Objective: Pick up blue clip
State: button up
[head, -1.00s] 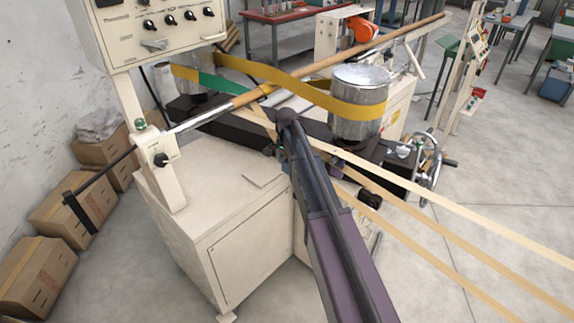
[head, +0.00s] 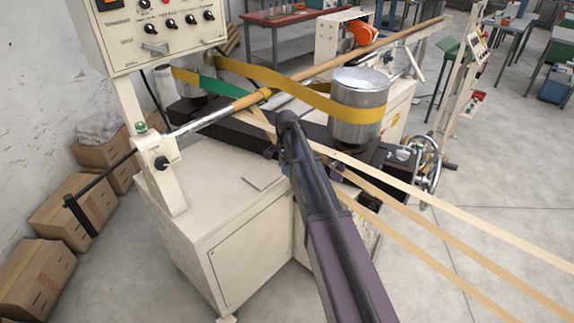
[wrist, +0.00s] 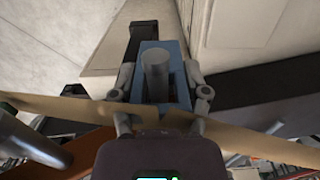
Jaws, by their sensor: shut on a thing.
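The blue clip (wrist: 178,60) shows in the wrist view as a blue block with a grey round post (wrist: 157,78) in front of it. My gripper (wrist: 160,88) has one finger on each side of the clip and is shut on it. The post and the gripper body cover part of the clip. A tan paper strip crosses just below the fingers; I cannot tell whether it touches the clip. In the head view my dark arm hides the clip and most of the gripper.
The cream winder cabinet (head: 225,215) stands close below. A long tube (head: 330,62) crosses above it, with a yellow belt (head: 285,82) looped around a metal drum (head: 357,125). Several tan strips (head: 455,205) run to the lower right. Cardboard boxes (head: 65,210) stand at left.

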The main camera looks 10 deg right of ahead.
jog(key=s+a, duration=1)
jog(key=a, duration=0.4)
jog(key=shift+s+a, duration=0.25)
jog(key=shift+s, duration=0.05)
jog(key=shift+r, duration=0.1)
jog(key=shift+r+p, duration=0.55)
jog(key=shift+r, duration=0.05)
jog(key=shift+a, duration=0.1)
dwell(0.4)
jog(key=shift+s+a, duration=0.85)
jog(key=shift+a, duration=0.25)
jog(key=shift+s+a, duration=0.8)
jog(key=shift+a, duration=0.35)
jog(key=shift+s+a, duration=0.85)
jog(key=shift+a, duration=0.25)
jog(key=shift+d+r, duration=0.1)
jog(key=shift+d, duration=0.05)
jog(key=w+d+r+m+p, duration=0.1)
jog(key=d, duration=0.4)
jog(key=w+d+r+m+p, duration=0.1)
jog(key=d, duration=0.5)
jog(key=w+d+r+m+p, duration=0.1)
jog(key=d+r+p, duration=0.1)
jog(key=d, duration=0.3)
jog(key=shift+w+d, duration=0.15)
jog(key=shift+d, duration=0.1)
